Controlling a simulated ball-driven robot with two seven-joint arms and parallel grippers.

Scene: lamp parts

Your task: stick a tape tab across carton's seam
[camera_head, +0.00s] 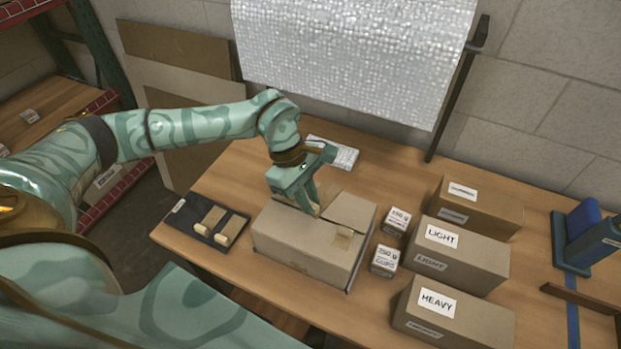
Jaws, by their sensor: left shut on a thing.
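The brown carton (294,246) stands on the table with its top flaps closed or nearly so; my gripper hides part of the seam. My left gripper (313,208) points down over the middle of the carton's top. It is shut on a small tan piece that looks like a tape tab, mostly hidden by the fingers; I cannot tell whether it touches the carton. More tan tabs (212,217) lie on a dark pad (195,213) left of the carton. My right gripper is out of view.
Two white weight boxes marked 250 g (397,221) (385,260) stand close right of the carton. Boxes marked LIGHT (465,262) and HEAVY (450,322) stand farther right, with another box (478,208) behind. A bubble-wrap sheet (350,55) hangs at the back.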

